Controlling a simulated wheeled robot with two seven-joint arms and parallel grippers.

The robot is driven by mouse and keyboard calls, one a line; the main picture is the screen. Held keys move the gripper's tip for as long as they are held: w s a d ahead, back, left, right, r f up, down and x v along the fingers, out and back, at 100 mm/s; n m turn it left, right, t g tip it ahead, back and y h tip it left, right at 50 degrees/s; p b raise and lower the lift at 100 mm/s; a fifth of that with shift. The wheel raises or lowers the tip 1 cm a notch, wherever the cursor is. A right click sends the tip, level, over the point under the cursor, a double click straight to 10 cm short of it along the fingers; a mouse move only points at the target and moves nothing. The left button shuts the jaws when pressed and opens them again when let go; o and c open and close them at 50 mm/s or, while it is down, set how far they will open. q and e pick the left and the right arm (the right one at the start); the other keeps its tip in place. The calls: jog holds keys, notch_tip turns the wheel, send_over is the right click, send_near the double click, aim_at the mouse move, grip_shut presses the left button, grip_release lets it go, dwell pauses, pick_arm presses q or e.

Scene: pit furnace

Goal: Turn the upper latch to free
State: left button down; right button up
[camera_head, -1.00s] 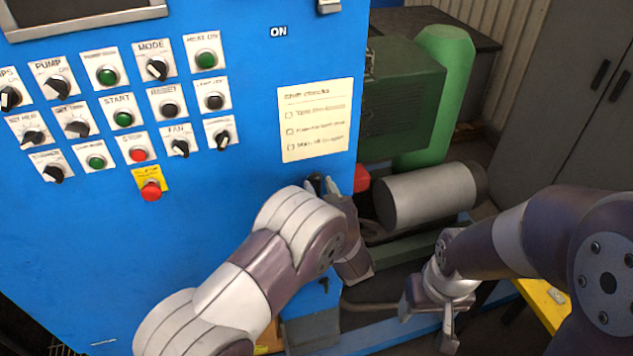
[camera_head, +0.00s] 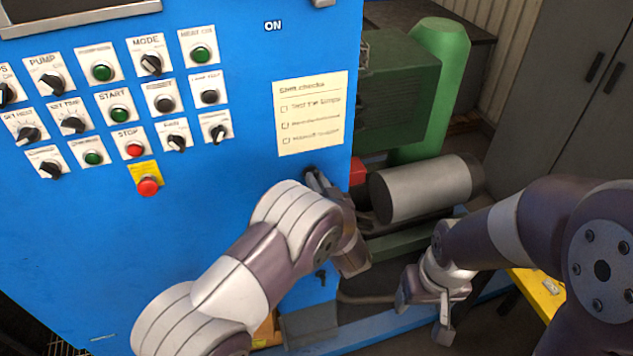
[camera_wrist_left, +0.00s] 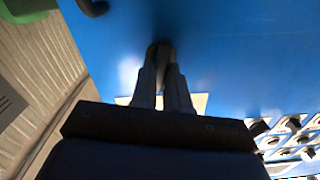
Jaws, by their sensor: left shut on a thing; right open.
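The upper latch (camera_wrist_left: 160,50) is a small dark knob on the blue cabinet (camera_wrist_left: 225,45). My left gripper (camera_head: 314,178) reaches it near the cabinet's right edge, below the paper checklist. In the left wrist view the two fingers (camera_wrist_left: 163,80) are shut on the latch and hide most of it. The latch's exact angle cannot be told; in the head view the gripper and arm cover it. A lower dark latch (camera_head: 321,278) sits further down the same edge. My right gripper (camera_head: 425,318) is open and empty, low at the right, away from the cabinet.
Knobs, buttons and a red stop button (camera_head: 148,186) fill the panel on the left. A grey cylinder (camera_head: 425,190) and green machine (camera_head: 400,95) stand right of the cabinet. A yellow surface (camera_head: 540,290) lies at lower right, near my right arm.

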pick_arm(q)
jog(key=shift+w+d+f+m+p, duration=0.15)
jog(key=shift+m+p, duration=0.65)
jog(key=shift+m, duration=2.95)
jog(key=shift+s+d+f+m+p, duration=0.15)
jog(key=shift+m+p, duration=0.65)
jog(key=shift+m, duration=2.95)
jog(key=shift+w+a, duration=0.1)
jog(key=c, duration=1.1)
grip_release()
jog(key=p+v, duration=0.3)
jog(key=v, duration=0.9)
jog(key=shift+s, duration=0.3)
